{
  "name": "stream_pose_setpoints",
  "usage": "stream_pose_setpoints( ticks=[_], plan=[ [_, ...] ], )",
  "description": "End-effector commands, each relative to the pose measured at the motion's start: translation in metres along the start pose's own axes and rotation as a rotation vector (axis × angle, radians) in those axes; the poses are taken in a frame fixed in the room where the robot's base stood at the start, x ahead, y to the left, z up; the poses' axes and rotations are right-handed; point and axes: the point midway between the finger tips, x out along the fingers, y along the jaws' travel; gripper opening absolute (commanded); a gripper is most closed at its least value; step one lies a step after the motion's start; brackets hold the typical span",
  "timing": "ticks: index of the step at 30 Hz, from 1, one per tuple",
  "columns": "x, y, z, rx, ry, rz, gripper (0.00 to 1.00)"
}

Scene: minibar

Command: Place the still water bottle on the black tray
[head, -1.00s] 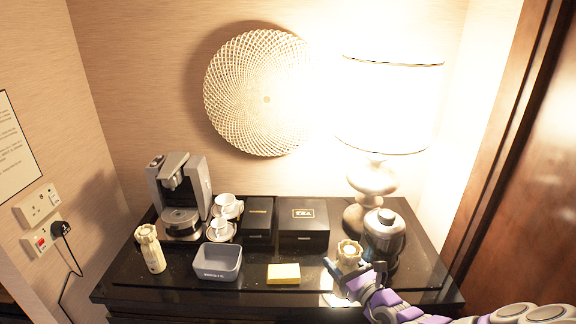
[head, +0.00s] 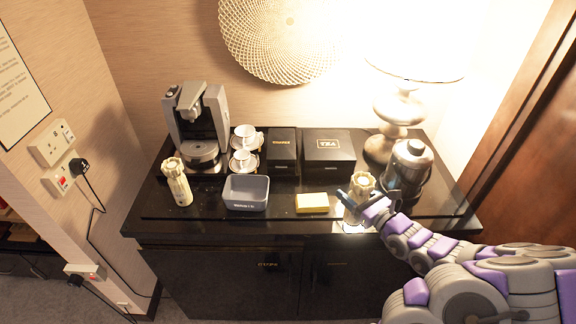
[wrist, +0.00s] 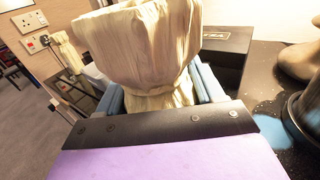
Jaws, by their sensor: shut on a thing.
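A cream, cloth-like bottle (head: 360,186) stands upright at the right front of the dark counter; in the wrist view it (wrist: 150,45) fills the upper middle. A similar cream bottle (head: 177,183) stands at the left front. No label is readable on either, so I cannot tell which holds still water. My gripper (head: 364,204) is shut on the right bottle, its blue-grey fingers on either side in the wrist view (wrist: 160,92). The bottle's base is partly hidden. A glossy black surface (head: 280,217) lies beneath the items; I cannot clearly separate a tray from the countertop.
A coffee machine (head: 198,125), white cups (head: 244,160), black boxes (head: 328,150), a grey bin (head: 246,193) and a yellow block (head: 312,203) stand left of my gripper. A metal kettle (head: 411,172) stands close on its right, with a lamp (head: 398,110) behind.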

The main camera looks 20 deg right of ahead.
Motion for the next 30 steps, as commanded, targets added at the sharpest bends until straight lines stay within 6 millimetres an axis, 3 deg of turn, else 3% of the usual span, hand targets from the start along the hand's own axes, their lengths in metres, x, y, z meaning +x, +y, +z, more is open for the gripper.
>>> stream_pose_setpoints(
  ticks=[11,24,30],
  plan=[
    [0.056,-0.004,-0.002,-0.021,0.006,0.005,0.22],
    [0.130,-0.060,-0.014,-0.011,0.004,0.001,0.22],
    [0.143,-0.062,-0.013,-0.011,0.002,-0.002,0.22]
  ],
)
